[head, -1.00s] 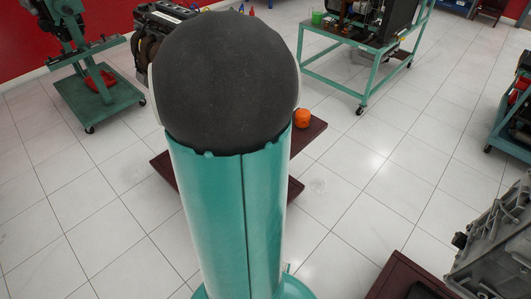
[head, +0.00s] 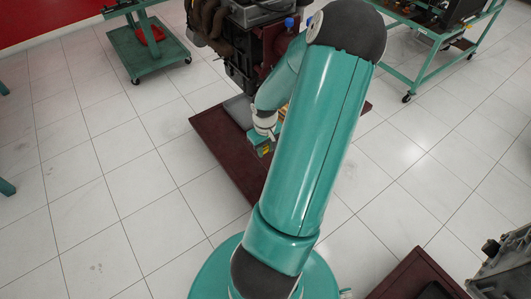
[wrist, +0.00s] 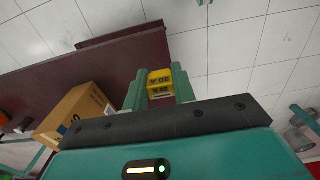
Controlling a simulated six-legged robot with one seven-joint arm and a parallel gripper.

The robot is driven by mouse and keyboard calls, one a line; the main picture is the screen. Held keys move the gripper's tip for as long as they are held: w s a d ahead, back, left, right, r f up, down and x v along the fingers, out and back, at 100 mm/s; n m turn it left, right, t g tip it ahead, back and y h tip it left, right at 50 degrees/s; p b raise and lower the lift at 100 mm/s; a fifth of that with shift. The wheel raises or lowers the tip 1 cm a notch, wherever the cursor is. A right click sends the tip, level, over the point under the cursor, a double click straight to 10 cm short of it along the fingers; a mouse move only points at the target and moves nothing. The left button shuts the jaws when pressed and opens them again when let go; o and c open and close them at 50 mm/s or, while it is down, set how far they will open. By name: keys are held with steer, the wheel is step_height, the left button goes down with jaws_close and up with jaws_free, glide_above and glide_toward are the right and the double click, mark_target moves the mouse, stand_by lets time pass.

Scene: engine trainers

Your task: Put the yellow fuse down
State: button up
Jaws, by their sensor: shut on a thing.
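The yellow fuse (wrist: 160,80), with dark printed markings on it, is between the two teal fingers of my gripper (wrist: 160,88) in the wrist view. The fingers are shut on its sides. The dark red base (wrist: 90,62) spreads behind and to the left of it in the wrist view. Whether the fuse touches any surface I cannot tell. In the head view my gripper (head: 264,146) is low over the dark red base (head: 215,135), beside the engine, partly hidden by my arm. The fuse is not clear there.
A cardboard box (wrist: 78,116) lies left of my gripper in the wrist view. An engine (head: 242,60) stands behind my arm in the head view. Green wheeled stands (head: 150,58) are farther back. Another dark red base (head: 415,275) is at lower right. White floor lies open at left.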

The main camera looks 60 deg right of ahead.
steer(key=shift+w+d+f, duration=0.15)
steer(key=shift+d+f, duration=0.2)
steer(key=shift+f, duration=0.2)
steer(key=shift+d+f, duration=0.1)
steer(key=shift+f, duration=1.45)
steer(key=shift+f, duration=0.1)
steer(key=o, duration=0.9)
steer(key=shift+f, duration=0.1)
steer(key=shift+o, duration=0.2)
step_height(320, 180, up, 12)
steer(key=shift+r, duration=0.25)
steer(key=shift+w, duration=0.1)
